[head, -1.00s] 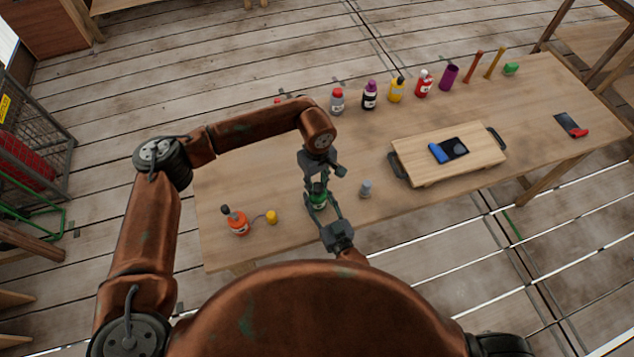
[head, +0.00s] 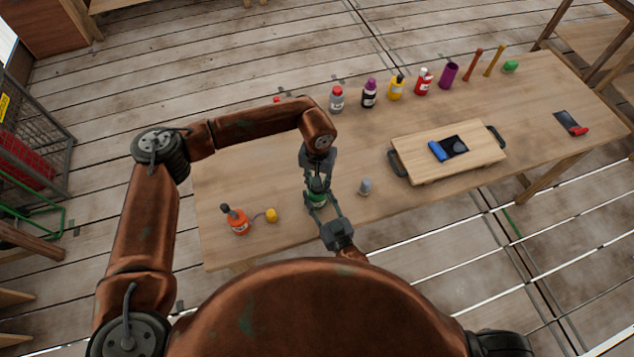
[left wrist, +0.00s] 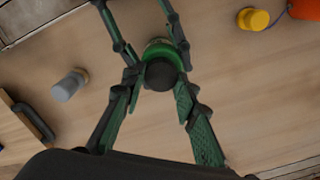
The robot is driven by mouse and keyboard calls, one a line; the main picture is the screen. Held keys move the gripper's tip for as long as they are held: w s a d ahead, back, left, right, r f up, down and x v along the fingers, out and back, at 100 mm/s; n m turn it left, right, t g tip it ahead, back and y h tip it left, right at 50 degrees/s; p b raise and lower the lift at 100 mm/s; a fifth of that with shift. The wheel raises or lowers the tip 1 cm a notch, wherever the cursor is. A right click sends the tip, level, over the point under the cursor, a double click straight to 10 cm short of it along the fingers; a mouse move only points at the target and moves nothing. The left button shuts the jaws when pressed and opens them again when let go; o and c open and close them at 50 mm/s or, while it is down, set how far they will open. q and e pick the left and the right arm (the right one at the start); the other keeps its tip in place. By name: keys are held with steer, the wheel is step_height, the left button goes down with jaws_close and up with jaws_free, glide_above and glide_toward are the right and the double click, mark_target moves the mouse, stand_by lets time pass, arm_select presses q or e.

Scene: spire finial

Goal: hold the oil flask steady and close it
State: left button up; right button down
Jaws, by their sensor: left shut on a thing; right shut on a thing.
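The green flask, which I take as the oil flask (head: 318,199), stands upright on the table in front of me. It also shows in the left wrist view (left wrist: 158,48). My right gripper (head: 319,203) reaches in from the near side and is shut on the flask's body. A dark round cap (left wrist: 161,75) sits over the flask's top. My left gripper (head: 318,182) comes down from above, shut on the cap, and its fingers also show in the left wrist view (left wrist: 160,82). The fingers hide whether the cap is fully seated.
A small grey cylinder (head: 365,187) stands just right of the flask. An orange bottle (head: 236,221) and a yellow cap (head: 271,215) are to the left. A wooden board (head: 430,171) lies to the right. Several bottles, including a red one (head: 423,83), line the back.

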arm_select(q)
steer(key=m, duration=0.7)
steer(key=shift+d, duration=0.1)
steer(key=o, duration=0.7)
steer(key=shift+o, duration=0.2)
steer(key=shift+r, duration=2.3)
steer(key=shift+c, duration=0.5)
